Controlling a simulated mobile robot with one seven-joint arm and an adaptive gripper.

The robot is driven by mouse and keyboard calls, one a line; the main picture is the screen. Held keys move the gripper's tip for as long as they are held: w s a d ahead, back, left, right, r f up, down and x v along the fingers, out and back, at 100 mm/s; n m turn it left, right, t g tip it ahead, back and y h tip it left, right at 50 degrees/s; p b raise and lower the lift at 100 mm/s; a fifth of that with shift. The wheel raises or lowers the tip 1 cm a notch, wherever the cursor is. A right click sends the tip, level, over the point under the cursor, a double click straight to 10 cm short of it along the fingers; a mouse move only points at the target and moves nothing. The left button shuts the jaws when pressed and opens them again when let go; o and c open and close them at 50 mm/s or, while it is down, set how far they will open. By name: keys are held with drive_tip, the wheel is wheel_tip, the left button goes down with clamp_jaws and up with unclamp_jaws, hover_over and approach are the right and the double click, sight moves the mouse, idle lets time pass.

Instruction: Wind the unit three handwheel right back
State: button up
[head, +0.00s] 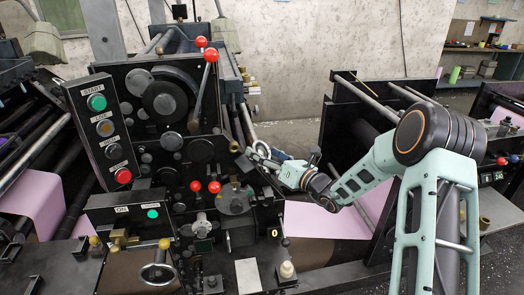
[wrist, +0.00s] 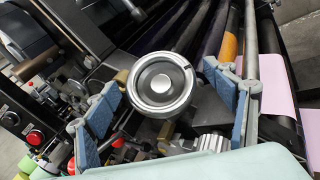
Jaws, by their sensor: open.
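A round silver-rimmed handwheel (wrist: 160,85) with a dark dished face and a bright centre cap fills the middle of the wrist view. My gripper (wrist: 163,92) is open, with one blue-padded finger to the left of the wheel and one to the right. Gaps show between the pads and the rim. In the head view my gripper (head: 258,157) is at the right side of the black machine, and the wheel there is too small to tell apart from the fingers. Another silver handwheel (head: 158,273) stands at the lower left. No unit number is readable.
A pink web (head: 325,220) runs below my forearm. A black side frame (head: 345,130) stands behind it.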

drive_tip(key=shift+w+a, duration=0.35)
drive_tip(key=shift+a, duration=0.05)
drive_tip(key=c, duration=1.2)
drive_tip(key=shift+o, duration=0.2)
drive_tip(key=shift+n+b, duration=0.3)
